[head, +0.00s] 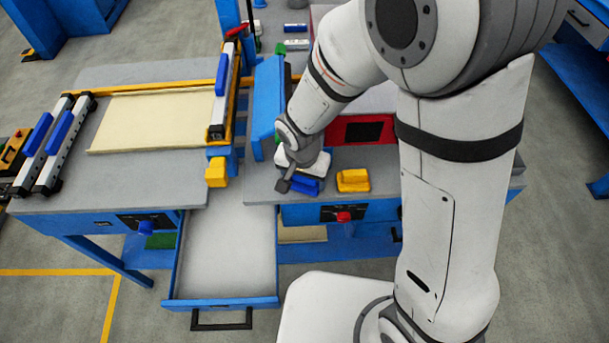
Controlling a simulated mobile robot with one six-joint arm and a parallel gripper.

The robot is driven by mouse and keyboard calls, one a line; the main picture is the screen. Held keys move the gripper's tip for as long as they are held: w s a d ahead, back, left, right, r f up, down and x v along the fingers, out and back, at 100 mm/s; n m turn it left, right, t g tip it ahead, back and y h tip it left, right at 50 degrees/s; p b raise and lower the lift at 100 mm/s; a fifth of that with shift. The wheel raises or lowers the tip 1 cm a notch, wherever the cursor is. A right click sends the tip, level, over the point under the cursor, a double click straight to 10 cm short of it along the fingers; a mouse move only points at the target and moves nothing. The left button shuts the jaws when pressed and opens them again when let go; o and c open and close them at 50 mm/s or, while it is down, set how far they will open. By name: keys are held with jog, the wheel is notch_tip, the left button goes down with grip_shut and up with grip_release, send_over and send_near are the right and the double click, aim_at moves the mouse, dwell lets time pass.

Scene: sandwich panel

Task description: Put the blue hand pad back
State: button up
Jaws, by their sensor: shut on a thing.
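My gripper (291,183) is low over the front part of the right-hand work surface, partly hidden by its own wrist. It is shut on the blue hand pad (304,187), whose blue lower part shows just right of the fingers. A white part shows above the blue. I cannot tell whether the pad touches the surface. A yellow hand pad (353,180) rests on the same surface, a little to the right and apart from my gripper.
An open, seemingly empty drawer (225,255) juts out below the bench, left of my gripper. A yellow block (217,172) is at the bench edge. An upright blue panel (267,105) stands behind my gripper.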

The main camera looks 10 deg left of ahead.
aim_at(302, 189)
jog(key=shift+f, duration=0.1)
jog(key=shift+f, duration=0.15)
jog(key=o, duration=1.2)
notch_tip(302, 189, up, 12)
jog(key=s+r, duration=0.1)
jog(key=s+d+r, duration=0.2)
jog(key=d, duration=0.5)
jog(key=s+d+r+n+t, duration=0.1)
jog(key=s+d+r, duration=0.1)
jog(key=d, duration=0.6)
jog(key=s+d+r, duration=0.2)
jog(key=d+r, duration=0.1)
jog(key=d, duration=0.5)
jog(key=shift+r+n+t, duration=0.25)
jog(key=shift+n+t, duration=0.05)
jog(key=shift+n, duration=0.1)
